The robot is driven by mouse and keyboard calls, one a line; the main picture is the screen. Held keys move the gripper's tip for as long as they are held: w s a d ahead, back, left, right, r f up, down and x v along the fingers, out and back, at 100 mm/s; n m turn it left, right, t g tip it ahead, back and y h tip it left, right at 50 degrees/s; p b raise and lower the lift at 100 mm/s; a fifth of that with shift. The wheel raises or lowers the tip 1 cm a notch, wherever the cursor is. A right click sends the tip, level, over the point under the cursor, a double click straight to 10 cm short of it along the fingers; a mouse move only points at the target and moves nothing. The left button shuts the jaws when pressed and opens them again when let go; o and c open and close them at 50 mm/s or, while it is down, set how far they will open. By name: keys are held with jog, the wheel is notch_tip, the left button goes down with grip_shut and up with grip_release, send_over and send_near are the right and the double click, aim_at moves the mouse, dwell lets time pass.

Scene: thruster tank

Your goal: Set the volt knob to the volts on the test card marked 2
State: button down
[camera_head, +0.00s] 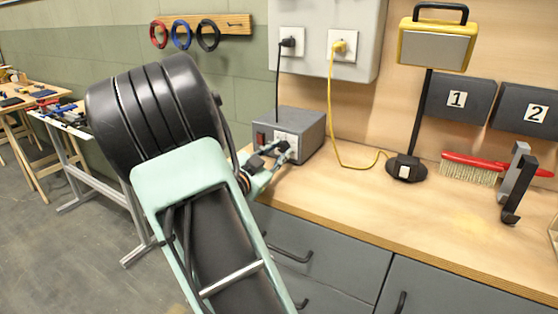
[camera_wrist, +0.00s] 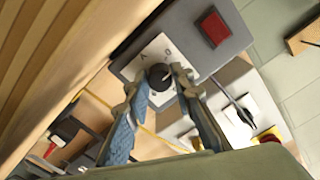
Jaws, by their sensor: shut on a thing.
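A grey power box (camera_head: 312,128) with a red switch (camera_head: 260,137) stands on the bench against the wall. My gripper (camera_head: 277,154) is at its front face. In the wrist view, my gripper (camera_wrist: 156,80) has one finger on each side of a black knob (camera_wrist: 159,77) on a white plate (camera_wrist: 156,49), shut on it. Small marks show on the plate, one like an A; I cannot read a volt scale or the knob's setting. A dark panel marked 2 (camera_head: 512,118) hangs on the wall at the right. No volts figure is readable on it.
A dark panel marked 1 (camera_head: 458,99) hangs beside it. The bench middle is clear.

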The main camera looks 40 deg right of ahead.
jog(key=m+b, duration=0.2)
jog(key=b, duration=0.1)
jog(key=m+b, duration=0.1)
jog(key=m, duration=0.1)
jog(key=shift+f, duration=0.25)
jog(key=shift+r+m+b, duration=0.15)
jog(key=shift+m+b, duration=0.95)
jog(key=shift+b, duration=0.05)
jog(key=c, duration=1.7)
grip_release()
jog(key=shift+r, duration=0.1)
jog(key=shift+o, duration=0.2)
jog(key=v, duration=1.2)
